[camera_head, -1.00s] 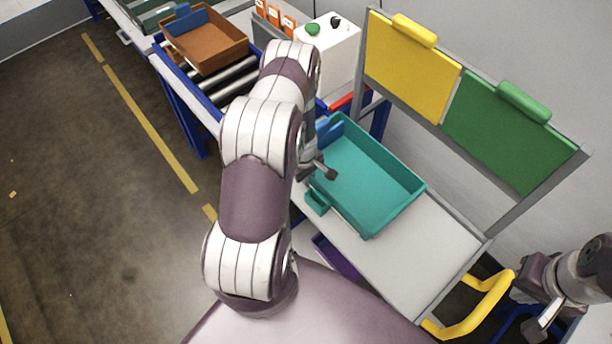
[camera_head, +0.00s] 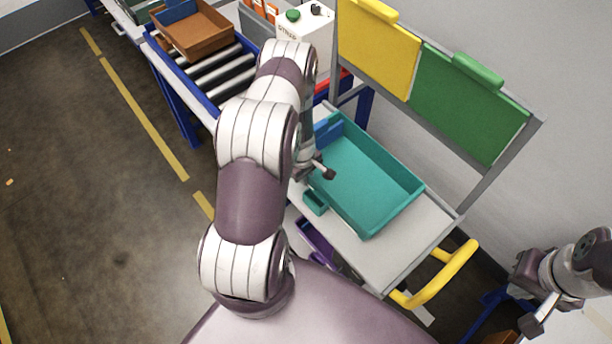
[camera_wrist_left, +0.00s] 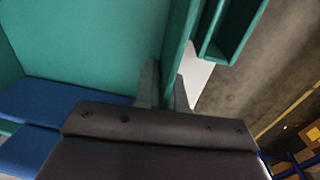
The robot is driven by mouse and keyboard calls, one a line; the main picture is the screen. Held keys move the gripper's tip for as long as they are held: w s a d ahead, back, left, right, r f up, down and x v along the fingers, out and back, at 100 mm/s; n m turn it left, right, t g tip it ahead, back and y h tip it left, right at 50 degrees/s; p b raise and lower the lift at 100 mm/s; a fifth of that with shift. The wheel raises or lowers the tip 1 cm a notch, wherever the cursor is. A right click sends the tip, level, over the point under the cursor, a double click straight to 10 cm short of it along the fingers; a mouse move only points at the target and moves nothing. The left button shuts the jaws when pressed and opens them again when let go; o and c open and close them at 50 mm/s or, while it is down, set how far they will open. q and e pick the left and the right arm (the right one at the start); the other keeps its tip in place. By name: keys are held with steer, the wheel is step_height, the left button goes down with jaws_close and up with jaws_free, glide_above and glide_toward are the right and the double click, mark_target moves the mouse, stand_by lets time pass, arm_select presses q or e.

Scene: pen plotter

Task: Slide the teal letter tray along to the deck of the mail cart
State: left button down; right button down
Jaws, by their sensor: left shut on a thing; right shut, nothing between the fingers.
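A blue piece (camera_head: 327,128) sits at the tray's far end and shows in the left wrist view (camera_wrist_left: 75,105). My left gripper (camera_head: 320,171) is shut on the tray's near wall, and the left wrist view shows its fingers (camera_wrist_left: 164,88) either side of that wall. My right gripper (camera_head: 537,318) is shut and empty, low at the right, apart from the cart.
A roller conveyor (camera_head: 212,70) with a blue frame holds a brown tray (camera_head: 207,35) at upper left. A white container (camera_head: 305,38) stands behind. Yellow (camera_head: 378,50) and green (camera_head: 465,105) panels rise behind the deck. A yellow handle (camera_head: 445,275) is at the cart's right end.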

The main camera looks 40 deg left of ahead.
arm_select(q)
steer(key=c, duration=1.1)
jaws_free()
steer(key=shift+c, duration=0.2)
steer(key=shift+r, duration=0.3)
step_height(320, 180, up, 12)
steer(key=s+p, duration=0.1)
steer(key=shift+s+a, duration=0.1)
